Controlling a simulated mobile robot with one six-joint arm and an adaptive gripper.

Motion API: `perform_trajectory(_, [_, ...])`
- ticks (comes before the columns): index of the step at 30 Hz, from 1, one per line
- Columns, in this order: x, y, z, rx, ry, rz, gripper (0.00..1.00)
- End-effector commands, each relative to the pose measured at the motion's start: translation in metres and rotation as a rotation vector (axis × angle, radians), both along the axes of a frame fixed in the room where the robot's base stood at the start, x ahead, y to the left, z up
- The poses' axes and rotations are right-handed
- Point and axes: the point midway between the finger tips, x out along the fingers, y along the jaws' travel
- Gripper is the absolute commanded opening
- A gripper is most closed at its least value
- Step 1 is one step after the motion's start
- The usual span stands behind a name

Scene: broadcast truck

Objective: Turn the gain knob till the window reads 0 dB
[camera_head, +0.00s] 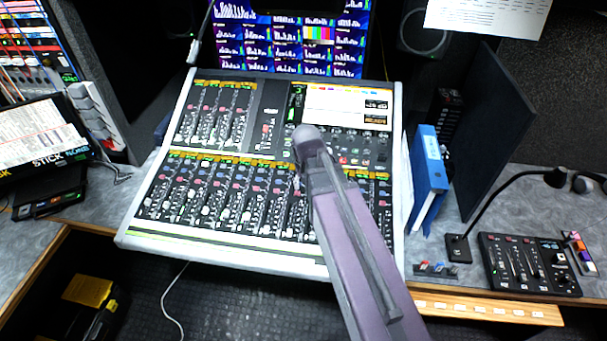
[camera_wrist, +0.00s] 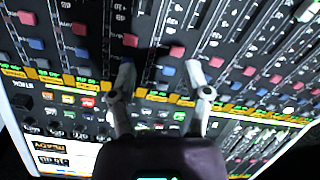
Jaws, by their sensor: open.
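The mixing console (camera_head: 128,237) fills the middle of the body camera view, with rows of faders, coloured buttons and knobs. I cannot single out the gain knob among the small controls. A white screen (camera_head: 335,97) at its upper right holds small dark readout windows (camera_head: 377,104); their text is too small to read there. In the wrist view, an orange readout (camera_wrist: 48,160) seems to say "READY", upside down. I cannot make out a dB value. My gripper (camera_wrist: 161,70) is open and empty over the console's buttons. In the body camera view my arm hides part of the console.
A blue binder (camera_head: 430,170) stands right of the console. A gooseneck lamp (camera_head: 500,190) and a small control panel (camera_head: 530,264) are further right. Monitors (camera_head: 290,45) stand behind. A dark box and papers (camera_head: 40,140) are at the left.

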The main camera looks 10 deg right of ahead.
Motion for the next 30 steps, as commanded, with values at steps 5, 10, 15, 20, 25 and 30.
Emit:
perform_trajectory(5, [-0.019,0.000,-0.010,0.006,0.021,0.015,0.63])
perform_trajectory(10, [-0.027,0.000,-0.012,0.008,0.033,0.022,0.63])
perform_trajectory(15, [-0.028,0.000,-0.012,0.009,0.036,0.024,0.63])
perform_trajectory(20, [-0.028,0.000,-0.012,0.009,0.036,0.024,0.63])
perform_trajectory(25, [-0.034,-0.001,-0.012,0.010,0.041,0.027,0.63])
perform_trajectory(30, [-0.062,-0.001,-0.013,0.018,0.073,0.049,0.63])
